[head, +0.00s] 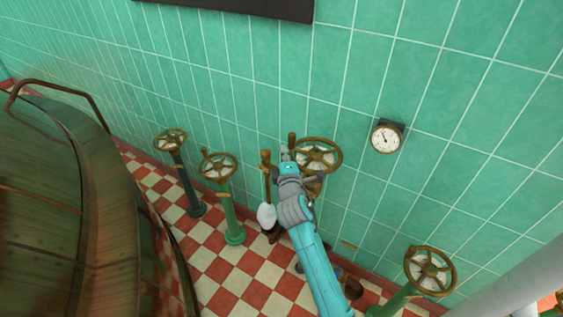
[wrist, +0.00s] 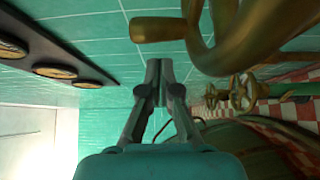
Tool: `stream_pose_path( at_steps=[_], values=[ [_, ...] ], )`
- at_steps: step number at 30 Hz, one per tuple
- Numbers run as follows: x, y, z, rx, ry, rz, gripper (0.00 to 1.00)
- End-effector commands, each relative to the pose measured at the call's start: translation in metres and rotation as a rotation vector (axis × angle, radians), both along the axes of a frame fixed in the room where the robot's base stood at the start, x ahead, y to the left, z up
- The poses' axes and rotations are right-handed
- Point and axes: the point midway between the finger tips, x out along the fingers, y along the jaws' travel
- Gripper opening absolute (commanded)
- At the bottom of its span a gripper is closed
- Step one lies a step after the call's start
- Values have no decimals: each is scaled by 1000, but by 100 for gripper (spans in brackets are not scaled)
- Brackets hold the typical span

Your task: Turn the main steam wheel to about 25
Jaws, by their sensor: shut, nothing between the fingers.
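A brass spoked wheel (head: 324,152) is mounted low at the wall beside my gripper; I take it for the main steam wheel, but no label is readable. Its upright handle knob (head: 292,140) stands at the wheel's left. My gripper (head: 285,152) is shut and empty, close to the knob and the wheel's left rim. In the wrist view the shut fingertips (wrist: 159,68) are just below the brass handle (wrist: 160,30), with the curved rim (wrist: 245,40) to the right. Contact cannot be told. A round white gauge (head: 386,138) hangs right of the wheel; its numbers are too small to read.
Other brass wheels stand on a dark post (head: 171,139), a green post (head: 218,166) and at lower right (head: 430,270). A brass-topped lever (head: 266,162) is left of my gripper. A large copper kettle (head: 70,200) fills the left. Checkered floor (head: 212,268) lies between.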

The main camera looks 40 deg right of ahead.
Motion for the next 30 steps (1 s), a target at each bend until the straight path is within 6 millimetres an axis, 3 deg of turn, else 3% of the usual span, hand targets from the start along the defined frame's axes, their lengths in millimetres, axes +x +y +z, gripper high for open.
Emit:
stream_pose_path(
  at_steps=[6, 30],
  values=[
    [4, -16, 0, 0, 0, 0, 0],
    [9, -30, 0, 0, 1, -2, 0]
  ],
)
